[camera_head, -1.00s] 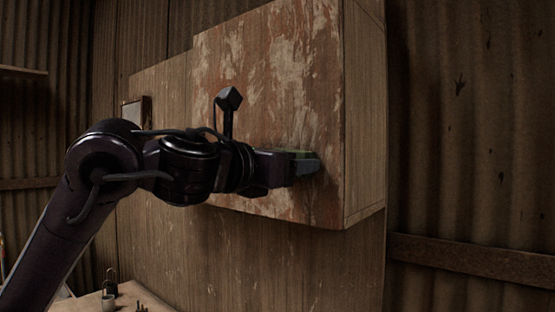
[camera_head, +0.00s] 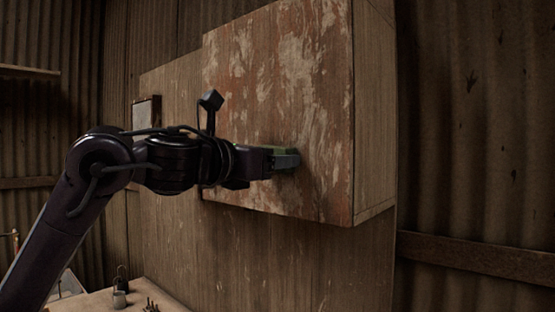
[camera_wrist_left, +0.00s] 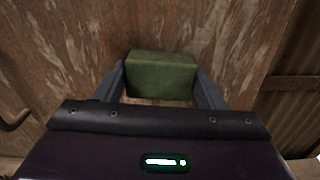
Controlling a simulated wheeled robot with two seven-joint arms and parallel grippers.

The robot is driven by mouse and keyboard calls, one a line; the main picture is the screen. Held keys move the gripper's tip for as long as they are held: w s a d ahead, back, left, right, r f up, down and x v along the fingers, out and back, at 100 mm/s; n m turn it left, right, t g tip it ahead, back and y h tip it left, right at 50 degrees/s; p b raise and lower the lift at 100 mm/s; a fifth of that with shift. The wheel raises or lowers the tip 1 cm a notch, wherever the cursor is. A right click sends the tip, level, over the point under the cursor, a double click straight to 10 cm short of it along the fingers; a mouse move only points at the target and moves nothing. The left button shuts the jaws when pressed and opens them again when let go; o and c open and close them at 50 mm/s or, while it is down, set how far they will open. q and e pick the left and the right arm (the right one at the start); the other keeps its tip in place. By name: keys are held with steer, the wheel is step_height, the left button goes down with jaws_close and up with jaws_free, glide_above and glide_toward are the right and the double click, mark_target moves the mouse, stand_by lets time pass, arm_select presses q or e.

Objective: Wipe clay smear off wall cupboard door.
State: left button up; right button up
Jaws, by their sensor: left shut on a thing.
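The wall cupboard (camera_head: 300,70) has a worn reddish-brown door with pale streaks and patches; I cannot tell clay smear from worn paint. My left gripper (camera_head: 284,159) is at the lower middle of the door. In the left wrist view, my left gripper (camera_wrist_left: 163,85) is shut on a green block-shaped sponge (camera_wrist_left: 162,68), one finger on each side. The sponge is close against the door (camera_wrist_left: 215,30); contact itself is hidden. In the head view the sponge is mostly hidden by the fingers. My right gripper is not in view.
A small frame (camera_head: 146,113) hangs left of the cupboard. A horizontal beam (camera_head: 470,257) runs along the corrugated wall at right.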

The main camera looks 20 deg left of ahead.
mark_target(302, 157)
arm_select(q)
steer(key=shift+w+a, duration=1.1)
steer(key=shift+a, duration=2)
steer(key=shift+s+d+r+p, duration=0.1)
steer(key=shift+s+d+p, duration=0.6)
steer(key=shift+d, duration=1.25)
steer(key=shift+s+d+r+p, duration=0.1)
steer(key=shift+s+d+p, duration=0.65)
steer(key=shift+d, duration=1.2)
steer(key=shift+s+d+r+p, duration=0.1)
steer(key=shift+s+d+p, duration=0.6)
steer(key=shift+d, duration=1.25)
steer(key=shift+w+a+f, duration=0.15)
steer(key=shift+w+a, duration=0.2)
steer(key=shift+a, duration=0.25)
steer(key=w+a+b, duration=0.1)
steer(key=w+a, duration=0.2)
steer(key=a, duration=0.7)
steer(key=shift+w+a, duration=0.2)
steer(key=shift+w, duration=0.05)
